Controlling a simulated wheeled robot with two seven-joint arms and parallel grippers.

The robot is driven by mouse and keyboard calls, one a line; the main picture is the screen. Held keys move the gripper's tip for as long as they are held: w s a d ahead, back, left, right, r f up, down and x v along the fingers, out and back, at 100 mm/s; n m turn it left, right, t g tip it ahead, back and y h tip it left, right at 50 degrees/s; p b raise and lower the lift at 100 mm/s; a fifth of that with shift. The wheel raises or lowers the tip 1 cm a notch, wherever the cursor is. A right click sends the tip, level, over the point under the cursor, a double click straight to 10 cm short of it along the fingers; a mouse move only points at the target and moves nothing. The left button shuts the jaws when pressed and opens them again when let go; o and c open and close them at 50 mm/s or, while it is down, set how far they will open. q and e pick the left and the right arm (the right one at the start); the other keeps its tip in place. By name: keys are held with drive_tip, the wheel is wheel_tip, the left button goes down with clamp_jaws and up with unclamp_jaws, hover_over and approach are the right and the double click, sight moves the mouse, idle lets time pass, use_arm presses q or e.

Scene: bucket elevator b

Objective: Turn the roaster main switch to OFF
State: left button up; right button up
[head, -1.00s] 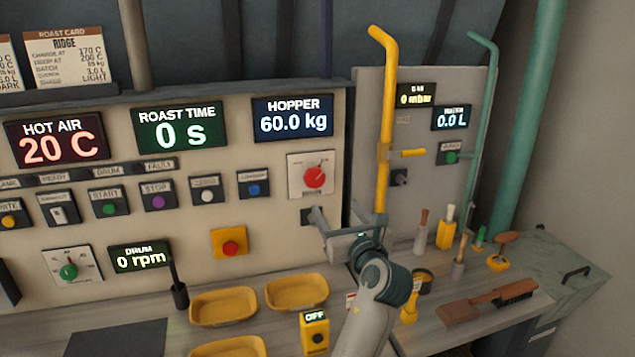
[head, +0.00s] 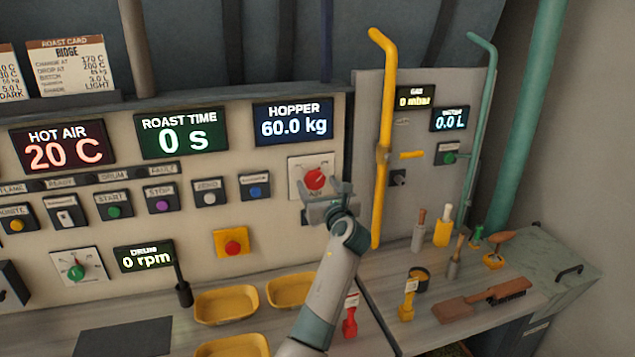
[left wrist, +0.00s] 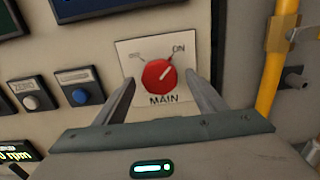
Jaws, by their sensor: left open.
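The roaster main switch is a red round knob (head: 316,178) on a pale square plate under the hopper display in the head view. In the left wrist view the knob (left wrist: 159,76) has a white pointer line aimed up right toward the ON label, and MAIN is printed below it. My left gripper (head: 324,193) is just below and in front of the plate. In the left wrist view its open fingers (left wrist: 163,95) stand on either side of the knob, apart from it. My right gripper is not in view.
A yellow pipe (head: 383,150) stands right of the switch plate. A blue button (left wrist: 80,96) sits left of the plate. A red button on a yellow box (head: 232,246) is lower left. Yellow trays (head: 226,305) lie on the bench below.

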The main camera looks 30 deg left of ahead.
use_arm(q)
drive_tip(key=shift+w+a, duration=0.2)
drive_tip(key=shift+a, duration=0.1)
drive_tip(key=c, duration=1)
drive_tip(key=shift+c, duration=0.2)
